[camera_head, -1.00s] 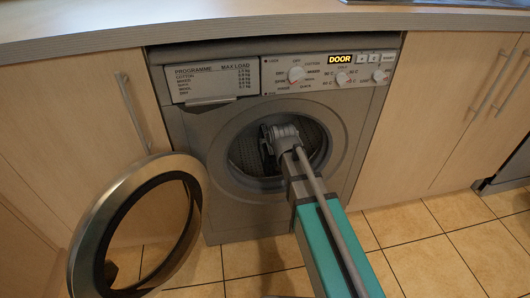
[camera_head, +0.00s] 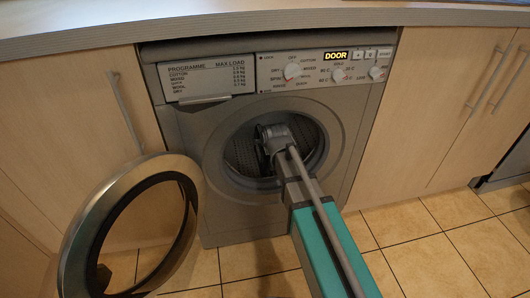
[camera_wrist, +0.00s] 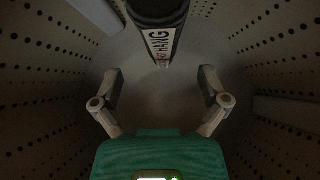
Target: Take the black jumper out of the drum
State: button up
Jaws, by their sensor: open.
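The drum (camera_head: 240,152) of the grey washing machine shows through its open round porthole. My arm reaches in through the opening, and my wrist hides much of the drum in the head view. In the wrist view my gripper (camera_wrist: 161,82) is open inside the drum, with nothing between its fingers. The drum's perforated walls (camera_wrist: 60,85) surround it, and its pale back (camera_wrist: 150,105) lies ahead. A dark rounded shape (camera_wrist: 157,8) with a white lettered band is at the top centre; I cannot tell whether it is the black jumper. No jumper is clearly visible in the head view.
The round door (camera_head: 80,235) stands swung open to the left of the opening. The control panel (camera_head: 325,72) is above, under the worktop (camera_head: 230,20). Wooden cupboards (camera_head: 440,120) flank the machine. The tiled floor (camera_head: 400,225) in front at the right is clear.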

jog(key=shift+b+x, duration=1.8)
jog(key=shift+x, duration=0.8)
jog(key=shift+a+r, duration=0.1)
grip_shut()
